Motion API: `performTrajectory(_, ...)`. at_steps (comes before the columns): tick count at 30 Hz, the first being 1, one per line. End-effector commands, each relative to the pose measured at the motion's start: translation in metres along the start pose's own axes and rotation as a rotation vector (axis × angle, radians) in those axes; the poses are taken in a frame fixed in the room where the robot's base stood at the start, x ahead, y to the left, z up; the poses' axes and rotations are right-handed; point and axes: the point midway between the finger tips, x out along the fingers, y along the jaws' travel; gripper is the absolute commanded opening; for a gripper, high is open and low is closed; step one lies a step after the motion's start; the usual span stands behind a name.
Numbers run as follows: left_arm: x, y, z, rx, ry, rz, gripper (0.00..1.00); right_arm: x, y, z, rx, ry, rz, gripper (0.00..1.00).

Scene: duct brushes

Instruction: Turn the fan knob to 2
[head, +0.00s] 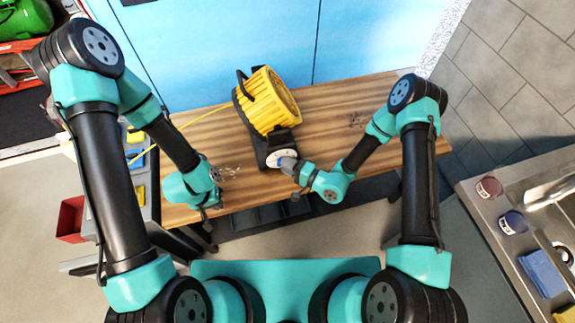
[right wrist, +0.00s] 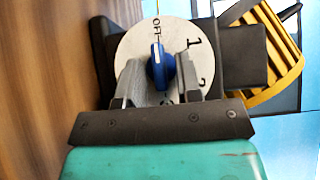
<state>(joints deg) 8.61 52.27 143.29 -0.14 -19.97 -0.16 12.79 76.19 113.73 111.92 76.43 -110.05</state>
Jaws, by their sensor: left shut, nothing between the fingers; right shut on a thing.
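The yellow fan (head: 267,100) stands on the wooden table on a black base, and part of its yellow grille (right wrist: 285,65) shows in the right wrist view. A white dial (right wrist: 190,65) on the base is marked OFF, 1, 2 and a partly hidden mark. The blue fan knob (right wrist: 161,68) sits at the dial's middle, its white line pointing at OFF. My right gripper (head: 288,164) is shut on the knob, with a finger on either side in the right wrist view. My left gripper (head: 212,207) is shut and empty near the table's front edge.
The table (head: 335,118) has free room right of the fan. A yellow cord (head: 190,124) runs left from the fan. A counter with jars (head: 489,187) stands at the right, a red bin (head: 70,220) at the left.

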Motion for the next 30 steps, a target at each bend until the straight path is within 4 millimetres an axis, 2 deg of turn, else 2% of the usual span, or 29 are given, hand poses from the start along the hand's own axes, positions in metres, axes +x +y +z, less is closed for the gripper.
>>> performTrajectory(12,0.0,0.0,0.0,0.0,0.0,0.0,0.0,0.0003,0.0033,0.0005,0.166,0.0,-0.166,0.09)
performTrajectory(21,0.0,0.0,0.0,0.0,0.0,0.0,0.0,0.0001,0.003,0.0006,0.175,-0.001,-0.174,0.09)
performTrajectory(22,0.0,0.0,0.0,0.0,0.0,0.0,0.0,0.0001,0.003,0.0006,0.175,-0.001,-0.174,0.34)
performTrajectory(24,0.0,0.0,0.0,0.0,0.0,0.0,0.0,0.0001,0.003,0.0006,0.175,-0.001,-0.174,0.38)
performTrajectory(30,0.0,0.0,0.0,0.0,0.0,0.0,0.0,0.0001,0.003,0.0005,0.174,-0.001,-0.174,0.38)
